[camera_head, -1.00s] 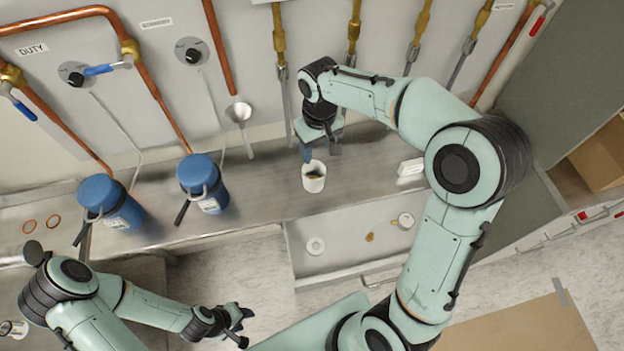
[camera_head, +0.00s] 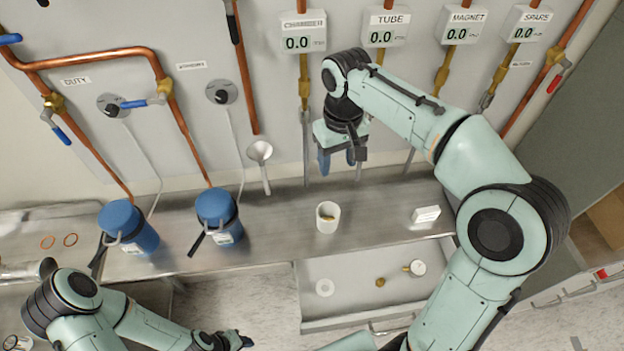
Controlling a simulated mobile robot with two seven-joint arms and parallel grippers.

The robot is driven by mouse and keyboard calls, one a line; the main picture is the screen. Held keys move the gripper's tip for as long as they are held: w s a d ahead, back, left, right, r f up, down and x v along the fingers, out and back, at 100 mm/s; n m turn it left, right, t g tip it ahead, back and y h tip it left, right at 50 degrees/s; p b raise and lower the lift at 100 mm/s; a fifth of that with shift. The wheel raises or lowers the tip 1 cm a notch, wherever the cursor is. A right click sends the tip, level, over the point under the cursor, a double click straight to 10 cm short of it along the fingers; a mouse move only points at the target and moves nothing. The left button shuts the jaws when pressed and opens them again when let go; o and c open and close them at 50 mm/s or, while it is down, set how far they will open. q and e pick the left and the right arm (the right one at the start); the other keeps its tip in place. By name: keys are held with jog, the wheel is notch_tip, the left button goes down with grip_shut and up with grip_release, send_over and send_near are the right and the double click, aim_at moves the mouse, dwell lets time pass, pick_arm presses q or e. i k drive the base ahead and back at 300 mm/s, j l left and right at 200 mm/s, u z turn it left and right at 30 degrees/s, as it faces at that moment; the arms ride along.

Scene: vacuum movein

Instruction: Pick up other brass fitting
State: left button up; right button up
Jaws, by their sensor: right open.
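A small brass fitting (camera_head: 380,282) lies in the open drawer (camera_head: 345,268) below the bench edge. A white cup (camera_head: 328,224) stands on the metal bench and has something brass-coloured inside.
The drawer also holds a white ring (camera_head: 324,288) and a round gauge (camera_head: 417,267) with a brass stem. A small white block (camera_head: 426,214) and two blue flasks (camera_head: 128,229) (camera_head: 218,218) stand on the bench. A funnel (camera_head: 260,152) and copper pipes line the wall.

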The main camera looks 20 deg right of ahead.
aim_at(380, 282)
jog(key=k, duration=1)
